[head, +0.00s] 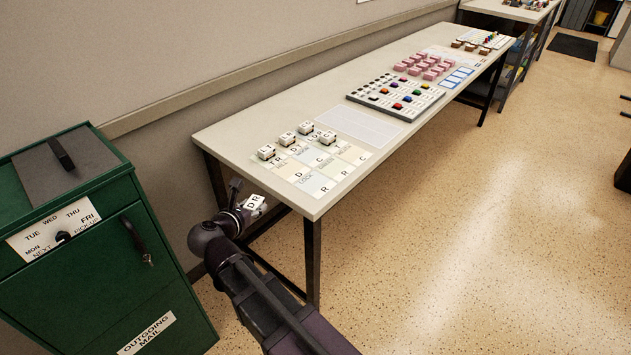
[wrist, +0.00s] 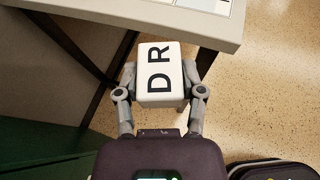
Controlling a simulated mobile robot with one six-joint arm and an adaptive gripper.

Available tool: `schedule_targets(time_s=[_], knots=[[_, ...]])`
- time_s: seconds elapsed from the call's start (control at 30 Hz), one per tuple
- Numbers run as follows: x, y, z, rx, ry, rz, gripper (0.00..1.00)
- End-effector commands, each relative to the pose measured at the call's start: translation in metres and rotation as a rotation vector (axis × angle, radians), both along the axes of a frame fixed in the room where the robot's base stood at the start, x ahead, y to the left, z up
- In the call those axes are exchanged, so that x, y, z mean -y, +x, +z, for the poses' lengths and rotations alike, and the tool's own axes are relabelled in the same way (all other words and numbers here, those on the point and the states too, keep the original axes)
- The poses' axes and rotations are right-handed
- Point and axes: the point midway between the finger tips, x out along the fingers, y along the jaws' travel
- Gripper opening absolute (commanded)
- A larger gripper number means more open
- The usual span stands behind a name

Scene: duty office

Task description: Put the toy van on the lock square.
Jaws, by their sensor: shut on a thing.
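My gripper (head: 243,207) is shut on a white block (head: 255,202) marked "DR", in front of the near end of the table. In the wrist view, the fingers of my gripper (wrist: 159,78) are on both sides of the white block (wrist: 158,92), whose lettered face is toward the camera. A mat of pale lettered squares (head: 347,169) lies on the table's near end; one square seems to be labelled "LOCK" (head: 305,180). Several similar white blocks (head: 267,152) stand along the mat's back edge. I cannot make out a toy van in either view.
The table's near edge (head: 317,212) is beyond and above the held block. A blank grey mat (head: 358,126), a board with coloured pieces (head: 396,96) and pink blocks (head: 424,68) lie farther along. A green mail cabinet (head: 170,290) stands at left. Floor is clear at right.

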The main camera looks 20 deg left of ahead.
Motion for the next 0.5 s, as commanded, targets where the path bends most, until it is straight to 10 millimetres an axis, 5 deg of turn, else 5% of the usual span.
schedule_targets(time_s=[0.27, 0.5], knots=[[0.010, 0.007, 0.000, 0.000, -0.001, -0.017, 0.08], [0.046, 0.029, 0.001, 0.000, 0.000, -0.082, 0.08]])
